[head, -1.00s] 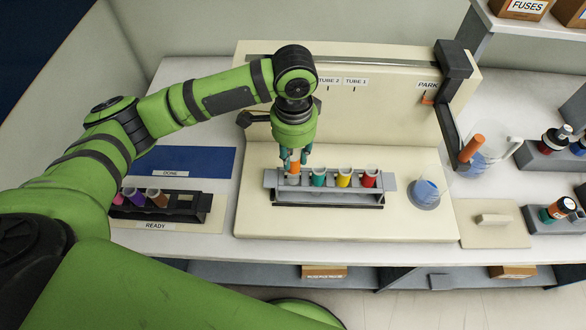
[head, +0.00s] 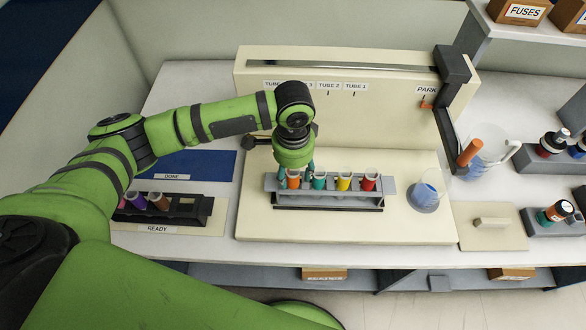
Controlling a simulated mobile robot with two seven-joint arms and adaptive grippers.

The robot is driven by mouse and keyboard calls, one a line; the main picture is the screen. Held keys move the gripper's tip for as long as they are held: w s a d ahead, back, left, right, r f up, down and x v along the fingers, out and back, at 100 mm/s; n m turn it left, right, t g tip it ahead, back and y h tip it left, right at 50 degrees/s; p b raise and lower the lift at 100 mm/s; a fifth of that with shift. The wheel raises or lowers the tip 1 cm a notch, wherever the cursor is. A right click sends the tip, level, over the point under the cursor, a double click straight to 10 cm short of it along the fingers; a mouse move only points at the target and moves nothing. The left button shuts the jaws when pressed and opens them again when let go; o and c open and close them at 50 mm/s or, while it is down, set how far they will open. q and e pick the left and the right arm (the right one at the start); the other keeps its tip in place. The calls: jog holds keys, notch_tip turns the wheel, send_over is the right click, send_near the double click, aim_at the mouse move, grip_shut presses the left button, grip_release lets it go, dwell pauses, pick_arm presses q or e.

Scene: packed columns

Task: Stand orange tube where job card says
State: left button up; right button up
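The orange tube (head: 293,182) stands upright at the left end of the grey rack (head: 328,201) on the cream machine. Teal (head: 319,181), yellow (head: 343,182) and red (head: 369,182) tubes stand to its right in the same rack. My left gripper (head: 293,175) points down over the orange tube, with its teal fingers spread apart on either side of it. Its body hides part of the machine's back panel. My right gripper is not in view. I cannot make out a job card.
A dark rack (head: 190,214) with purple and brown tubes stands at READY, before the blue DONE area (head: 200,163). TUBE labels line the back panel.

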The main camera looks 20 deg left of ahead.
pick_arm(q)
jog(key=shift+r, duration=0.1)
jog(key=shift+r, duration=0.25)
notch_tip(320, 180, up, 12)
jog(key=b, duration=0.2)
jog(key=shift+f, duration=0.2)
